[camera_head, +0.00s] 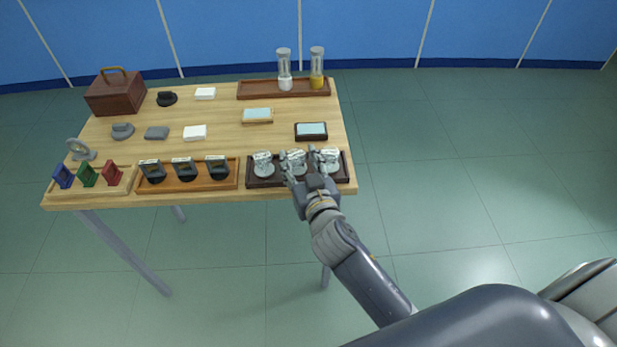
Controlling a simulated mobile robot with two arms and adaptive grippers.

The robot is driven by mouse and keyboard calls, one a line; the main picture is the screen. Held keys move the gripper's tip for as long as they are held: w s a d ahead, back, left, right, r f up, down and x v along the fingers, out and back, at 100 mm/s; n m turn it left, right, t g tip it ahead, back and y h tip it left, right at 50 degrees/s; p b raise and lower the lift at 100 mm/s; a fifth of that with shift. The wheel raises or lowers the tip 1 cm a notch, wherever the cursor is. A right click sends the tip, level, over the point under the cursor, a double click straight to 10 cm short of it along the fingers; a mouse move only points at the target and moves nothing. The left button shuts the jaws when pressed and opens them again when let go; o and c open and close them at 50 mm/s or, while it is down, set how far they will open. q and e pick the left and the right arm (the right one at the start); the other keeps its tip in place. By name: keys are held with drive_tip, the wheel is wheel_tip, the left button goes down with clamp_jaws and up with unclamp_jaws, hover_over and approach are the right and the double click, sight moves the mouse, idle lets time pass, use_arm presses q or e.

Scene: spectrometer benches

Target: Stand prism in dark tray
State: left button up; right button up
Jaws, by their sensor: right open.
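The dark tray (254,183) lies along the front right edge of the table. Three pale, clear-looking pieces on round grey bases stand in it and look like prisms: a left one (263,161), a middle one (297,156) and a right one (330,156). My right gripper (298,160) reaches in from the front, open, with its fingers on either side of the middle prism. I cannot tell whether the fingers touch it. The palm and fingers hide part of the middle prism's base and of the tray. My left gripper is out of view.
An orange-brown tray (190,185) with several black-based pieces and a light tray (92,191) with coloured plates stand to the left. A back tray (262,89) holds two cylinders. A dark-framed pad (311,131) lies behind the dark tray. The table centre has bare wood.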

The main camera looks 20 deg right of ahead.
drive_tip(key=s+r, duration=0.1)
drive_tip(key=s, duration=0.7)
drive_tip(key=shift+s+a+r, duration=0.25)
drive_tip(key=shift+s+a, duration=0.05)
drive_tip(key=shift+s, duration=0.05)
drive_tip(key=s+f+n+g+y, duration=0.1)
drive_tip(key=s+f+g, duration=0.15)
drive_tip(key=f, duration=0.95)
drive_tip(key=s+f+n+g, duration=0.1)
drive_tip(key=s+f+g, duration=0.15)
drive_tip(key=f, duration=0.85)
drive_tip(key=s+f+n+g+y, duration=0.15)
drive_tip(key=s+f, duration=0.25)
drive_tip(key=f, duration=0.8)
drive_tip(key=s+d+f+g, duration=0.2)
drive_tip(key=s+f+g, duration=0.1)
drive_tip(key=s+f, duration=0.4)
drive_tip(key=s+d+f+g+h, duration=0.1)
drive_tip(key=s+d+f+g, duration=0.1)
drive_tip(key=s+f, duration=0.5)
drive_tip(key=s+d+f+g, duration=0.3)
drive_tip(key=s+f, duration=0.4)
drive_tip(key=s, duration=0.9)
drive_tip(key=shift+g, duration=0.35)
drive_tip(key=shift+f, duration=0.1)
